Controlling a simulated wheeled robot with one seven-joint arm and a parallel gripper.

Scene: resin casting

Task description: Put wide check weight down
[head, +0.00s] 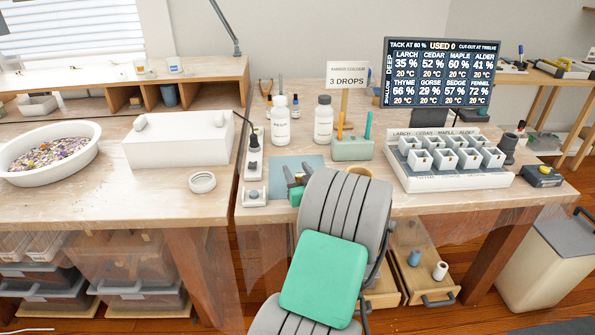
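My gripper (293,181) shows only in part, over the blue-grey mat (300,163) on the middle bench. My own grey and green arm hides most of it. Dark and teal parts of it show at the arm's left edge, and I cannot tell whether its fingers are open or shut. I cannot make out the wide check weight for certain. If it is at the gripper, the arm hides it. A yellowish round rim (359,171) shows just behind the arm, partly hidden.
Two white bottles (323,120), a green holder (352,148) and a white rack of cups (452,160) stand on this bench. A small white stand (254,196) is at its left edge. An open drawer (425,281) juts out below, holding two small cylinders. A white oval basin (48,155) is far left.

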